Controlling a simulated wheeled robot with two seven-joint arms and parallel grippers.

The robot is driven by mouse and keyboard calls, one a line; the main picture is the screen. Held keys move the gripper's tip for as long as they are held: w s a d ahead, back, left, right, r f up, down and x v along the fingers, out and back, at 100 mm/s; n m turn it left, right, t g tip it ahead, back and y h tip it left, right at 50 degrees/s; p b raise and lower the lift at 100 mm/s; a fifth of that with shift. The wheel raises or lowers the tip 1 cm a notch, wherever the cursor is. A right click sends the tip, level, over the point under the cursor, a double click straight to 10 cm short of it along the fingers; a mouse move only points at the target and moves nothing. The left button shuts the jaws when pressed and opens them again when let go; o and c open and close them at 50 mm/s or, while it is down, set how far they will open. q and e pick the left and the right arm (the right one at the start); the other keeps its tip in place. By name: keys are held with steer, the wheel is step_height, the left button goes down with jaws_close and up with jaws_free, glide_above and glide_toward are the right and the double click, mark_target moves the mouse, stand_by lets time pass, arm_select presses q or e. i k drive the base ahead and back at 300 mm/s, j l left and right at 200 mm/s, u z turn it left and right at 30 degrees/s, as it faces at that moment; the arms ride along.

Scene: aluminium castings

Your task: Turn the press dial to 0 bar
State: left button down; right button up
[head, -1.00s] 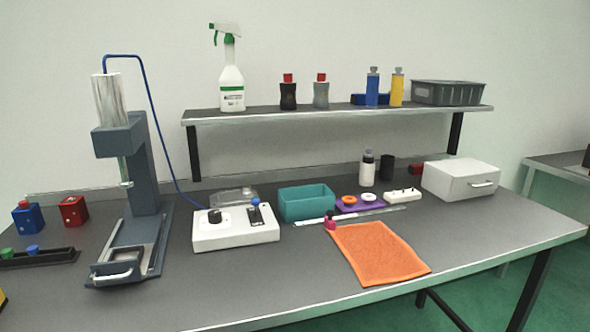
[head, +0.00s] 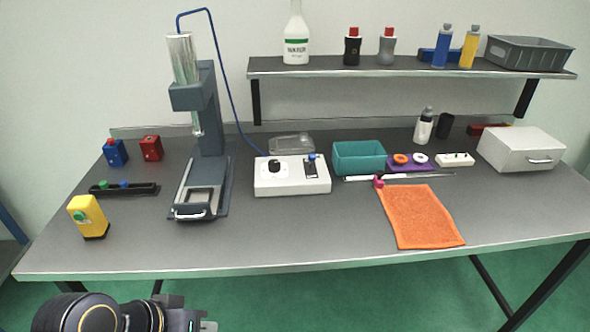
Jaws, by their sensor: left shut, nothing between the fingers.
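The press (head: 211,120) stands upright on the left half of the bench, with a blue hose running to a white control box (head: 291,187). The black round dial (head: 274,166) is on the left of the box's top face. A blue-tipped lever switch (head: 312,160) is to its right. The dial's marks are too small to read. My left gripper (head: 203,322) is shut and empty at the bottom left edge, below the bench's front edge and well short of the box. It is partly cut off by the frame. My right gripper is not in view.
A teal bin (head: 359,157) and an orange cloth (head: 424,216) lie right of the box. A yellow device (head: 88,216) stands at the front left. A shelf (head: 410,66) with bottles spans the back. The bench in front of the box is clear.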

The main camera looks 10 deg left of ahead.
mark_target(274, 164)
steer(key=i+j, duration=0.2)
steer(key=i, duration=0.25)
steer(key=i+u, duration=0.15)
steer(key=u, duration=1.45)
